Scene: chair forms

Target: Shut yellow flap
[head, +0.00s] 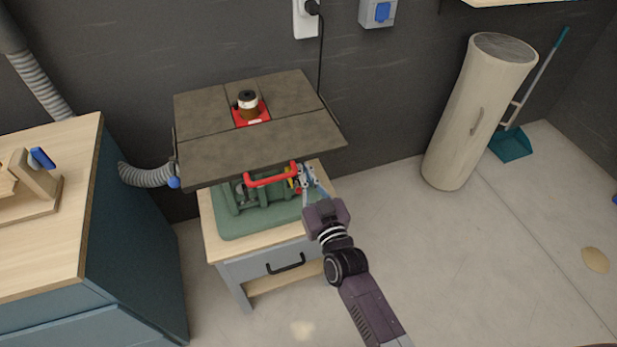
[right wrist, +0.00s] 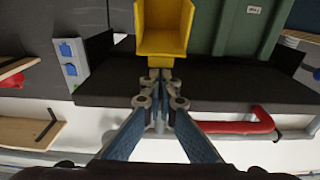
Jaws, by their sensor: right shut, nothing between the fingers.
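The yellow flap (right wrist: 162,32) shows large at the top of the right wrist view, like a shallow scoop with raised sides, beside a green housing (right wrist: 240,25). In the head view only a small bit of yellow (head: 291,177) shows under the front edge of the dark table top. My right gripper (head: 305,176) is shut and empty at the front right of the machine. In the right wrist view its fingertips (right wrist: 156,85) are close to the flap's near edge; I cannot tell whether they touch. My left gripper is not in view.
A red bar handle (head: 271,176) crosses the machine's front, left of my gripper. The dark table top (head: 285,135) overhangs above. A grey drawer stand (head: 255,266) carries the machine. A blue cabinet (head: 135,240) is at left; a beige cylinder (head: 465,125) leans at right.

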